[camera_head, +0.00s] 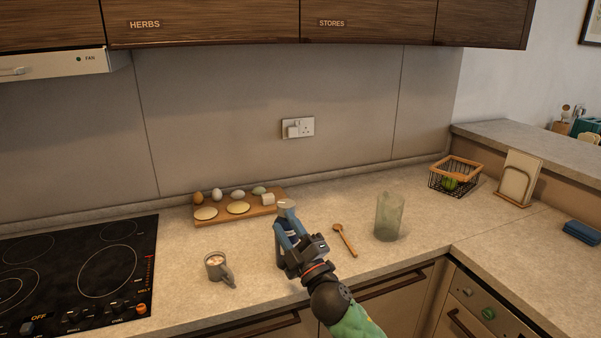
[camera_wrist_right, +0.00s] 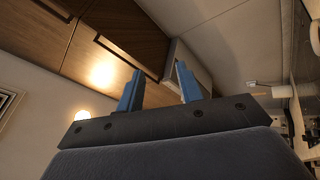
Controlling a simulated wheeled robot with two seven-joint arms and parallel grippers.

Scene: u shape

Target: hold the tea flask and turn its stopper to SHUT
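A pale round top (camera_head: 286,204), likely that of the tea flask, shows just beyond my right gripper in the head view. The body below it is mostly hidden by the gripper, and no SHUT mark can be read. My right gripper (camera_head: 287,233) is over the counter in front of it, its blue fingers pointing away and up. In the right wrist view, the two blue fingers (camera_wrist_right: 160,88) stand apart with nothing seen between them. Whether they touch the flask cannot be told. My left gripper is not in view.
A board (camera_head: 223,213) with eggs and rounds lies behind. The hob (camera_head: 75,275) is at left, a wire basket (camera_head: 455,176) at right.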

